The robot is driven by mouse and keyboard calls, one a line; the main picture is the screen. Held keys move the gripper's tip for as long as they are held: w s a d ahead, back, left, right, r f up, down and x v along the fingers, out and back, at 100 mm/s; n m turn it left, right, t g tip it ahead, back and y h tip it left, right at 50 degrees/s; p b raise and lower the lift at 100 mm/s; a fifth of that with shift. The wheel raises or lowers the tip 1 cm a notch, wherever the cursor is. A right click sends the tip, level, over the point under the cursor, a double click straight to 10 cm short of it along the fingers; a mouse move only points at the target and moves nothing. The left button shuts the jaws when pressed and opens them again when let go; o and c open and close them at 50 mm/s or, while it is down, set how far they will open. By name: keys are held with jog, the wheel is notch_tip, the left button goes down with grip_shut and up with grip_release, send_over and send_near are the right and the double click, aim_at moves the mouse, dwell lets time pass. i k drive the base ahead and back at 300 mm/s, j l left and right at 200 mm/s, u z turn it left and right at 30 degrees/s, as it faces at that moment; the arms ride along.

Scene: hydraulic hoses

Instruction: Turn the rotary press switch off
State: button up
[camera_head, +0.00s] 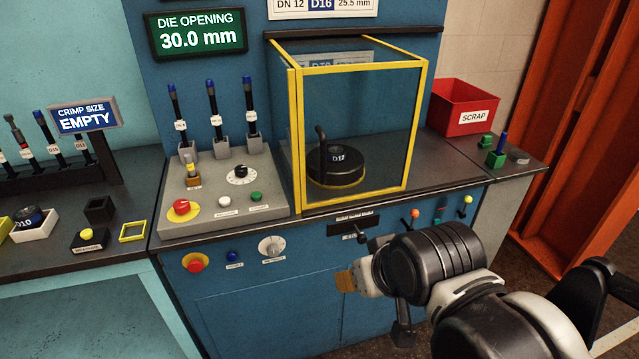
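A round silver rotary knob (271,246) with a label below it is on the blue front panel of the press, right of a small blue button. A second rotary knob, black on a white dial (240,174), is on the grey control box above. The labels are too small to read, so I cannot tell which is the press switch, or its setting. My gripper (360,279) is in front of the panel, right of and slightly below the silver knob and apart from it. An orange-tan pad shows at its tip; the arm partly hides the fingers.
Red stop buttons on yellow bases sit on the control box (181,209) and front panel (195,263). A yellow-framed guard (298,140) encloses a black die (336,165). Small coloured levers (415,214) are behind my arm. A red scrap bin (463,107) stands right.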

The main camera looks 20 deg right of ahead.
aim_at(181, 206)
jog(key=i+j+u, duration=0.15)
jog(key=i, duration=1)
